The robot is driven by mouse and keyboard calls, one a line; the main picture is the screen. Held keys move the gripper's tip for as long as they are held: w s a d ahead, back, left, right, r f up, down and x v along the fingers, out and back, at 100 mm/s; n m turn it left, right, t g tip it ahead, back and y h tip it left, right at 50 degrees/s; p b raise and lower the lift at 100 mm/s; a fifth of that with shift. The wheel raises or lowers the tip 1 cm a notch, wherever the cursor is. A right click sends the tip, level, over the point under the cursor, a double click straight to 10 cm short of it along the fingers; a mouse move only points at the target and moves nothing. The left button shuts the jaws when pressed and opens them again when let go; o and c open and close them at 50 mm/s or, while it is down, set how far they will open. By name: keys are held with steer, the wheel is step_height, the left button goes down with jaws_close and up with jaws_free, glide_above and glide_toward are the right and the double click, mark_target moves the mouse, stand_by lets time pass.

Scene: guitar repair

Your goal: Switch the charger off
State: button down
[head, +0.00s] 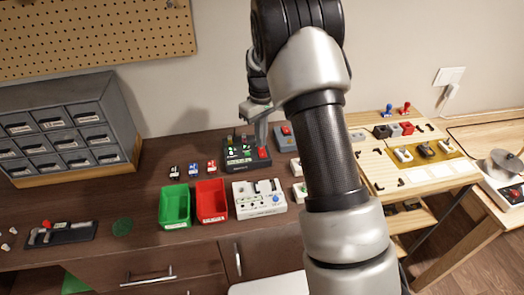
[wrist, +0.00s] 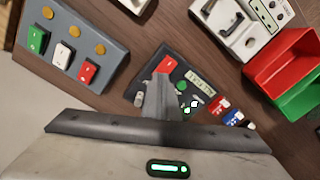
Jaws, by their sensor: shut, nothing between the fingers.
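The charger appears to be the black unit (head: 236,166) on the brown workbench, with several upright cells, small green lights and a red switch (head: 263,153) at its right front. In the wrist view the black unit (wrist: 143,88) shows a lit display, a green round button and the red switch (wrist: 168,64). My gripper (head: 262,143) is shut and empty, pointing down over the right part of the unit. In the wrist view its fingertips (wrist: 162,77) are right beside the red switch and hide part of the unit. I cannot tell whether they touch it.
A grey box with green, white and red rockers (wrist: 92,50) stands close beside the unit. A green bin (head: 174,205), a red bin (head: 210,203) and a white device (head: 246,205) stand in front.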

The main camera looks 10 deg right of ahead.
steer(key=shift+f+b, duration=0.45)
steer(key=shift+f, duration=0.25)
stand_by(0.6)
step_height(320, 180, up, 7)
steer(key=p, duration=0.4)
stand_by(0.6)
